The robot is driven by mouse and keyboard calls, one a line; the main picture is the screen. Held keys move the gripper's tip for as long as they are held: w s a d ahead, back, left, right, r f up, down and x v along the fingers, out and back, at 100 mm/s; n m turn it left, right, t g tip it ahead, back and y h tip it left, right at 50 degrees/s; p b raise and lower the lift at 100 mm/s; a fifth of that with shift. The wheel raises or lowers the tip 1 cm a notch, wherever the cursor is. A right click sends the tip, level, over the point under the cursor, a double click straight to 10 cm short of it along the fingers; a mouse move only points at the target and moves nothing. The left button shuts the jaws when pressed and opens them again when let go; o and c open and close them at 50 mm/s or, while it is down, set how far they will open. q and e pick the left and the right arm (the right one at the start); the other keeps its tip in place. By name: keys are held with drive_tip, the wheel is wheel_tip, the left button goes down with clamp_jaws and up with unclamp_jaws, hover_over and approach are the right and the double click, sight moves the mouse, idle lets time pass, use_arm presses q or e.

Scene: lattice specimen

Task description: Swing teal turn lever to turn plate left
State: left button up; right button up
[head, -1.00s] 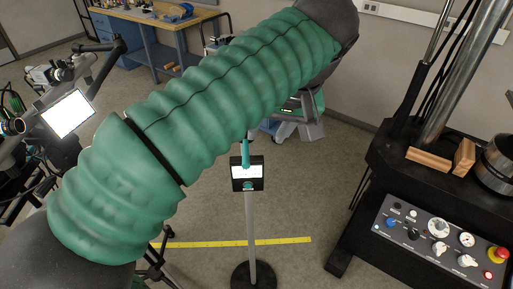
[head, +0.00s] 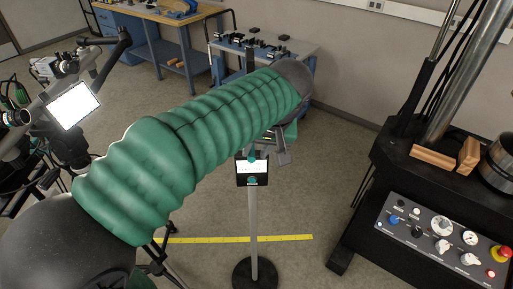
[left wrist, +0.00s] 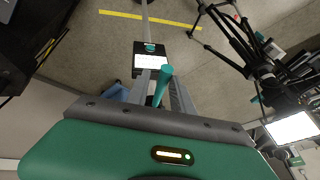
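The teal turn lever (left wrist: 162,85) shows in the left wrist view as a rod with a rounded end. It stands between the two grey fingers of my left gripper (left wrist: 160,93). The fingers look spread, with a gap beside the lever; contact is not clear. In the head view my left gripper (head: 281,153) is partly hidden by my green-sleeved arm, and only a short teal piece shows above the black box (head: 252,182). That box has a white screen and a teal knob and sits on a pole. The plate cannot be made out. My right gripper is not in view.
The pole stands on a round black base (head: 255,273). A testing machine with a control panel (head: 440,236) is at the right. A camera rig with a bright monitor (head: 73,105) is at the left. A blue tool cart (head: 305,68) stands behind. Yellow tape (head: 290,238) marks the floor.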

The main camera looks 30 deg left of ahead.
use_arm(q)
drive_tip(key=shift+a+f, duration=0.1)
drive_tip(key=shift+a, duration=0.5)
clamp_jaws()
drive_tip(key=shift+w+d, duration=0.1)
drive_tip(key=shift+d, duration=0.1)
